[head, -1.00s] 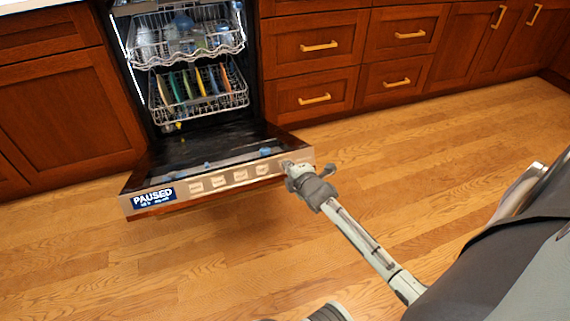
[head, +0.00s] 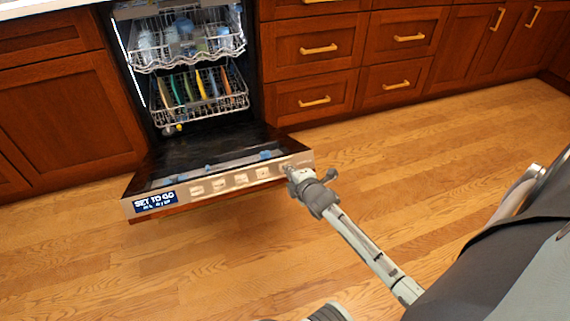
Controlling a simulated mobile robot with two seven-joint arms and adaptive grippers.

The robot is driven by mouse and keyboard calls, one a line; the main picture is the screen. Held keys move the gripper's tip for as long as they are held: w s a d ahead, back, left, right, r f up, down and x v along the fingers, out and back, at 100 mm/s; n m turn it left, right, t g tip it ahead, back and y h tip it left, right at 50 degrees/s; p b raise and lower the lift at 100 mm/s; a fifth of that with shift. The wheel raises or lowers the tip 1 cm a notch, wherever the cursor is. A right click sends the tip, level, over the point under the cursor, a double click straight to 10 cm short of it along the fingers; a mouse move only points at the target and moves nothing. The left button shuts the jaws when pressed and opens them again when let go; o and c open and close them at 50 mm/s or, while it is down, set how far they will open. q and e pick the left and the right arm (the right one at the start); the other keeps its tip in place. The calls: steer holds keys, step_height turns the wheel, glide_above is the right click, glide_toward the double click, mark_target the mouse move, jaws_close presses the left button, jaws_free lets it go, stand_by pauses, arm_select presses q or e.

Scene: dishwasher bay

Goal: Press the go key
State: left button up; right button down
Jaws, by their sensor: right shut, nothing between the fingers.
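The dishwasher door (head: 210,158) hangs open and low. Its front edge carries a control strip with a row of pale keys (head: 218,185) and a dark blue display (head: 156,201) reading "SET TO GO", with smaller text below that is too small to read. My right gripper (head: 289,170) is shut and empty at the right end of the strip. Its tips are at or very near the strip there and cover part of it. I cannot tell whether they touch a key. My left gripper is not in view.
The upper rack (head: 185,45) holds glasses and bowls. The lower rack (head: 200,98) holds several coloured plates. Wooden drawers (head: 316,95) with brass handles stand to the right. The wooden floor (head: 440,190) in front is clear.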

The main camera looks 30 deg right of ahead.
steer(key=p+v, duration=0.2)
steer(key=v, duration=0.2)
steer(key=shift+w+p, duration=0.1)
steer(key=shift+p, duration=0.25)
stand_by(0.4)
